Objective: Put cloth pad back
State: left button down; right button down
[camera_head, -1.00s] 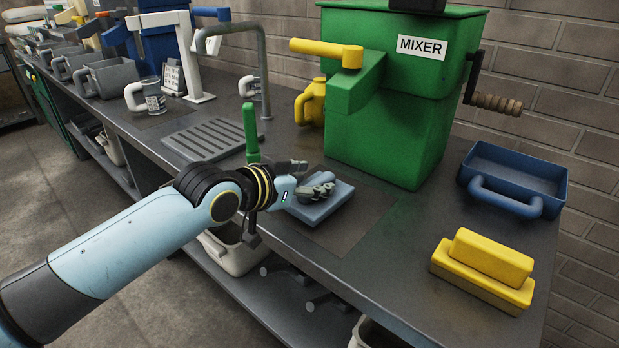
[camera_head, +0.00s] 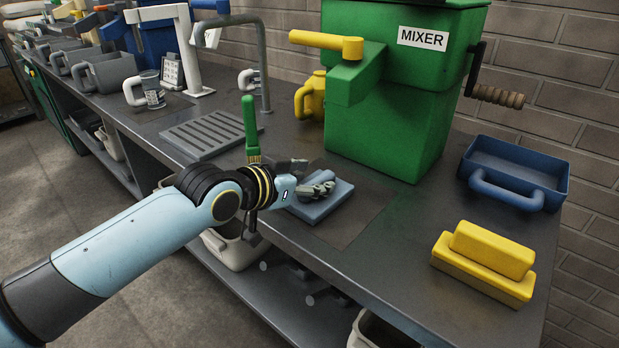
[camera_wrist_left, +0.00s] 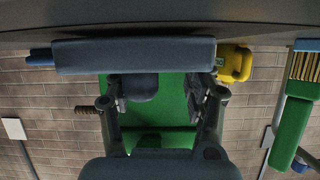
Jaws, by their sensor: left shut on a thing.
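The cloth pad (camera_head: 330,205) is a flat blue-grey slab at the front of the bench, left of the mixer's foot. My left gripper (camera_head: 314,182) is over it, shut on its dark grip. In the left wrist view the pad (camera_wrist_left: 135,55) lies across the upper middle, with a dark rounded grip between the fingers of my left gripper (camera_wrist_left: 162,92). The pad is at or very near the bench top; I cannot tell if it touches. A darker rectangle (camera_head: 350,228) on the bench lies under and right of it. My right gripper is not in view.
The green mixer (camera_head: 385,130) stands behind the pad. A green-handled brush (camera_head: 250,125) stands close behind my left wrist. A drain grate (camera_head: 205,137) is to the left. A blue tray (camera_head: 520,165) and yellow block (camera_head: 485,262) are right. Bench between is clear.

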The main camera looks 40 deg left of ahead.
pick_arm(q)
jog(key=shift+f, duration=0.15)
dwell(0.3)
grip_release()
dwell(0.5)
jog(key=shift+s, duration=0.1)
jog(key=shift+s+p, duration=0.65)
jog(key=shift+s, duration=0.1)
jog(key=shift+s+a+p, duration=0.2)
jog(key=shift+s+p, duration=0.75)
jog(key=shift+s, duration=0.85)
jog(key=shift+s+a+p, duration=0.15)
jog(key=shift+s+p, duration=0.8)
jog(key=shift+s, duration=0.85)
jog(key=shift+s+d, duration=0.1)
